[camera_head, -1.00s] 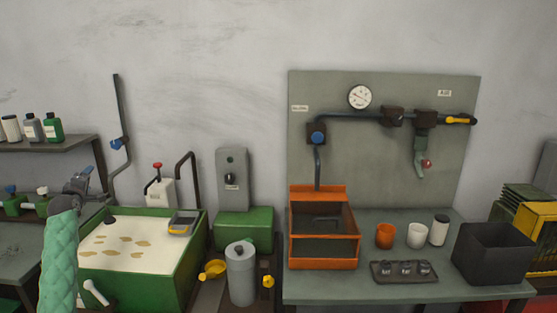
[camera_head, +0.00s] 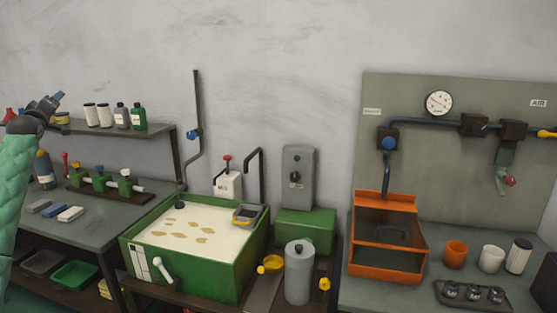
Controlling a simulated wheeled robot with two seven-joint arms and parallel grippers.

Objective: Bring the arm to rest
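My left arm, in a green quilted sleeve, rises at the left edge of the head view. My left gripper (camera_head: 45,105) is at its top, dark grey, raised in front of the wall and shelf at the far left. It is small and seen edge-on, so I cannot tell whether its fingers are open or shut. I see no object clearly held in it. My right arm and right gripper are not in view.
A shelf (camera_head: 155,131) with bottles is behind my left gripper. A green tank (camera_head: 190,283) with milky liquid stands right of the left bench (camera_head: 95,232). A grey cylinder (camera_head: 299,275), an orange open box (camera_head: 386,272) and cups (camera_head: 455,254) stand further right.

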